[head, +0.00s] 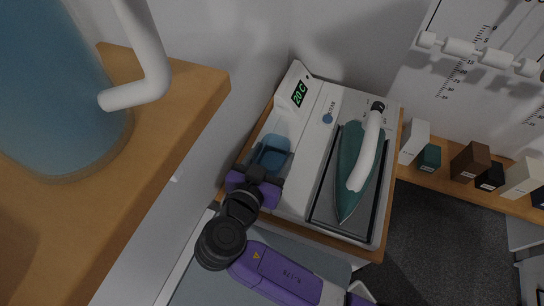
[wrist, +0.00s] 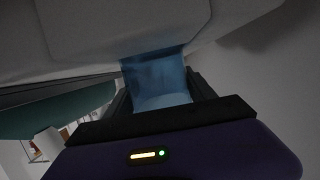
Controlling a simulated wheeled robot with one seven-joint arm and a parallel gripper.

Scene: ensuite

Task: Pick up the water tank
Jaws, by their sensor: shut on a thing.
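The water tank (head: 271,154) is a small translucent blue box at the front left of the white ironing station (head: 322,142). My gripper (head: 262,172) reaches it from the front, and its near side is partly hidden by my gripper. In the wrist view the blue tank (wrist: 158,78) sits between the two dark fingers, which are shut on it. Its far end meets the pale body of the station. I cannot tell whether it is fully seated in its slot.
A teal and white iron (head: 362,165) rests on the station's right side. A green "20 C" display (head: 299,94) stands behind the tank. A large blue vessel with a white handle (head: 146,60) is at the left on a wooden ledge (head: 175,110). Several small boxes line the right shelf.

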